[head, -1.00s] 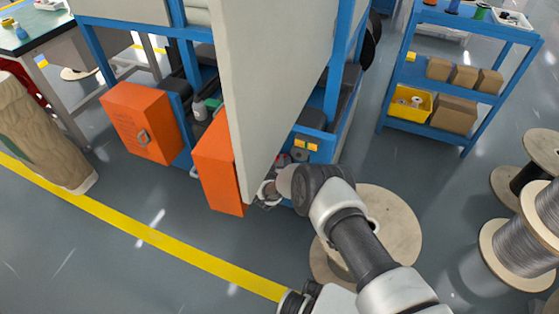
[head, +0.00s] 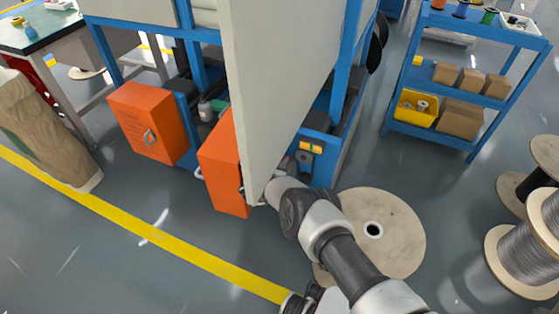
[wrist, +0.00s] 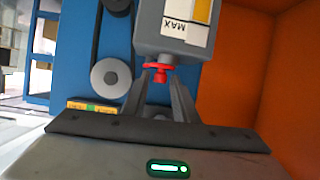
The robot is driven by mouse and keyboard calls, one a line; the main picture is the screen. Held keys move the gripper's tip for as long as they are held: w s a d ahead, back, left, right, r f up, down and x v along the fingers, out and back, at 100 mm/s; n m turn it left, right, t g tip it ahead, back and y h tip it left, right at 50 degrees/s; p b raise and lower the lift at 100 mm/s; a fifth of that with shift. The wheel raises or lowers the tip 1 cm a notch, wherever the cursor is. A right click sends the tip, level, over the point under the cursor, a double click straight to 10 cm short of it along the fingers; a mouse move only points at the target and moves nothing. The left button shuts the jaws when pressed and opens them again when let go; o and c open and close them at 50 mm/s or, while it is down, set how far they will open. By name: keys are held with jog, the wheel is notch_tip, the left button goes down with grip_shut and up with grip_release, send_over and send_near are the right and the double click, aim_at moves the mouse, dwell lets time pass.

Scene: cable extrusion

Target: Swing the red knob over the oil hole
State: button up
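The red knob (wrist: 157,72) shows in the wrist view, just under a grey box (wrist: 175,30) with a MAX label. My gripper (wrist: 159,76) has its fingertips at the knob, one on each side. Whether the fingers press on it is not clear. In the head view my gripper is hidden behind the pale panel and my own wrist. The knob is hidden there too. I cannot make out the oil hole in either view.
An orange door (head: 225,165) stands open left of the pale panel (head: 275,90); an orange wall (wrist: 280,80) fills the wrist view's right. A blue machine frame (head: 325,150) is close to my arm. A wooden reel (head: 395,235) lies on the floor to the right.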

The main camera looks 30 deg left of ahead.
jog(key=shift+o, duration=0.7)
jog(key=shift+d, duration=0.1)
jog(key=shift+d+n+g+y, duration=0.4)
jog(key=shift+d+n+y, duration=0.2)
jog(key=shift+n+y, duration=0.55)
jog(key=d+n+g+y, duration=0.1)
jog(key=y, duration=0.1)
jog(key=n+g+y, duration=0.1)
jog(key=n, duration=0.1)
jog(key=shift+w+d+n+y, duration=0.1)
jog(key=shift+d+n+y, duration=0.15)
jog(key=shift+d+y, duration=0.15)
jog(key=p+v, duration=0.6)
jog(key=v, duration=1.2)
jog(key=w+d+r+p, duration=0.1)
jog(key=w+r, duration=0.2)
jog(key=r, duration=0.3)
jog(key=w+d+r+h+p, duration=0.1)
jog(key=w+d+r+p, duration=0.1)
jog(key=w+r, duration=0.2)
jog(key=w+d+r+g+p, duration=0.1)
jog(key=w+d+r, duration=0.1)
jog(key=r, duration=0.7)
jog(key=shift+w+r+p, duration=0.35)
jog(key=shift+w+r, duration=0.05)
jog(key=shift+w, duration=0.45)
jog(key=shift+h, duration=0.25)
